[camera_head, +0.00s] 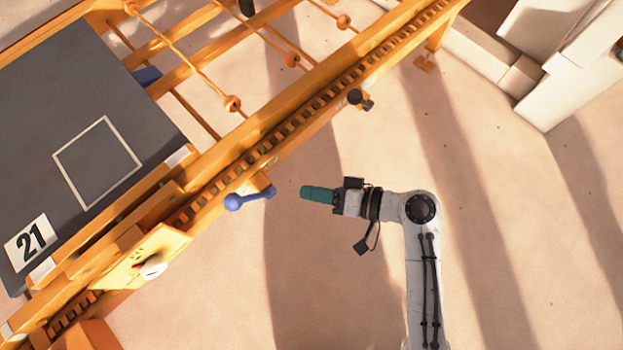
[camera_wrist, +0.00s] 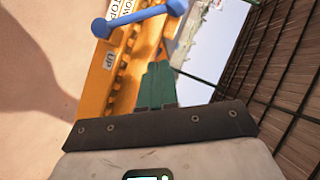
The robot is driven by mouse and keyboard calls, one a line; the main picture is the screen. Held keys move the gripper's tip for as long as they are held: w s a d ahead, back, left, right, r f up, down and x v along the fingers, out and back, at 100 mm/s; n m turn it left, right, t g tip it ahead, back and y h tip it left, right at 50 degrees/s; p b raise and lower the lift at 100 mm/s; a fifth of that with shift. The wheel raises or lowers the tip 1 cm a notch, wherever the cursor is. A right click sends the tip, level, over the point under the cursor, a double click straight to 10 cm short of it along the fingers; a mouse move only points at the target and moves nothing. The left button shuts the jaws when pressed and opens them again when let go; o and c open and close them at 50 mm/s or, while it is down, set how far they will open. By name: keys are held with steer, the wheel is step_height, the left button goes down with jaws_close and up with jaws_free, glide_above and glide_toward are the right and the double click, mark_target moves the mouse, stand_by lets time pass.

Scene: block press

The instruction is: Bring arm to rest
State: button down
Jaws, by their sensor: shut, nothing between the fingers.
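My gripper (camera_head: 303,191) has green fingers, shut together with nothing between them. In the head view it points left, over bare floor, at the end of my white arm. In the wrist view the closed gripper (camera_wrist: 158,68) points up the picture toward a blue lever (camera_wrist: 137,17) on the orange frame. In the head view the blue lever (camera_head: 249,198) lies just left of the fingertips, with a visible gap. I cannot tell the depth of that gap.
The orange press frame (camera_head: 290,112) with a toothed rail crosses diagonally. A dark board (camera_head: 95,115) with a white square outline and a sign 21 (camera_head: 31,240) lies left. A white knob (camera_head: 153,267) is lower left. White blocks (camera_head: 556,92) stand upper right. Floor right of the frame is clear.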

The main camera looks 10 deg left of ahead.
stand_by(0.3)
steer(key=s+d+m+h+p, duration=0.1)
steer(key=s+d+h, duration=0.3)
steer(key=d, duration=0.6)
steer(key=s+d+m+h+p, duration=0.1)
steer(key=s+d+h, duration=0.4)
steer(key=d, duration=0.5)
steer(key=s+d+r+m+g+h+p, duration=0.1)
steer(key=s+d+h, duration=0.4)
steer(key=d, duration=0.5)
steer(key=shift+s+m+h+p, duration=0.15)
steer(key=shift+m+h+p, duration=0.15)
steer(key=shift+m+h, duration=0.15)
steer(key=shift+a, duration=0.1)
